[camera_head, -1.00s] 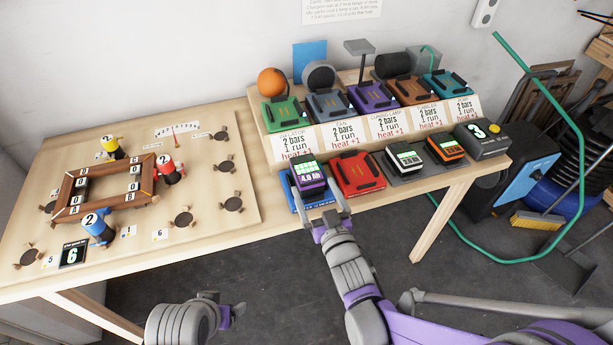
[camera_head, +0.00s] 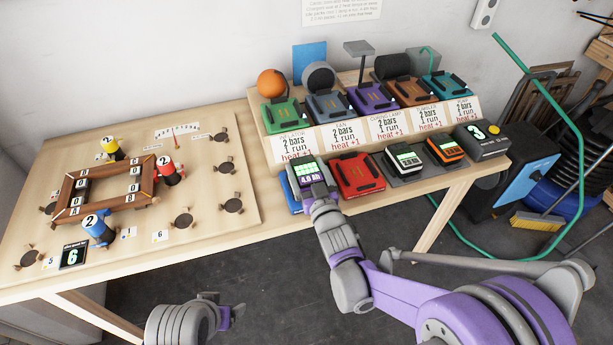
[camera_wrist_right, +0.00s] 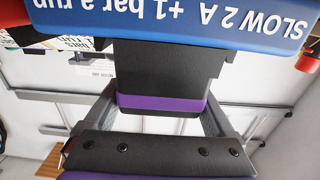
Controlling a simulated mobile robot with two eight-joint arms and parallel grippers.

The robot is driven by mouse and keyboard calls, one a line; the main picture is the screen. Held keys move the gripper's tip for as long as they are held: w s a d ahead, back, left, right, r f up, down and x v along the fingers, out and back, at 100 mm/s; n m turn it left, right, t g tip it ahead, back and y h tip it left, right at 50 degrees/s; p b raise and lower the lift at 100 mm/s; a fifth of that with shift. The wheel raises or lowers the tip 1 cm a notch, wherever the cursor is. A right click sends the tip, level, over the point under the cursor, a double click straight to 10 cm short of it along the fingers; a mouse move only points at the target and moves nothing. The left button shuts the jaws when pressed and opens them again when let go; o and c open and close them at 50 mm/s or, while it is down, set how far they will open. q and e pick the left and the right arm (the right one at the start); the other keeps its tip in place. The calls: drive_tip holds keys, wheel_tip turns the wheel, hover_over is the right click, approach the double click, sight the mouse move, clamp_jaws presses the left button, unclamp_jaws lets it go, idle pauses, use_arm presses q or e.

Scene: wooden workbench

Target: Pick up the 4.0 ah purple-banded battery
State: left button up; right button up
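The purple-banded 4.0 Ah battery (camera_head: 309,173) has a lit green display and sits on the blue charger (camera_head: 291,195) at the bench's front edge. In the right wrist view its dark body and purple band (camera_wrist_right: 162,103) hang below the blue charger (camera_wrist_right: 180,22). My right gripper (camera_head: 312,184) is at the battery, with one finger on each side; the fingers also show in the wrist view (camera_wrist_right: 160,108). They look spread about the battery's width, and contact is unclear. My left gripper (camera_head: 226,312) is low, in front of the bench, away from the battery; its opening is unclear.
A red charger (camera_head: 360,174) stands close to the right, then grey chargers with a green-screened (camera_head: 404,158) and an orange battery (camera_head: 445,149). A raised shelf (camera_head: 385,128) with coloured docks is behind. A game board (camera_head: 215,205) lies left.

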clamp_jaws()
idle(0.3)
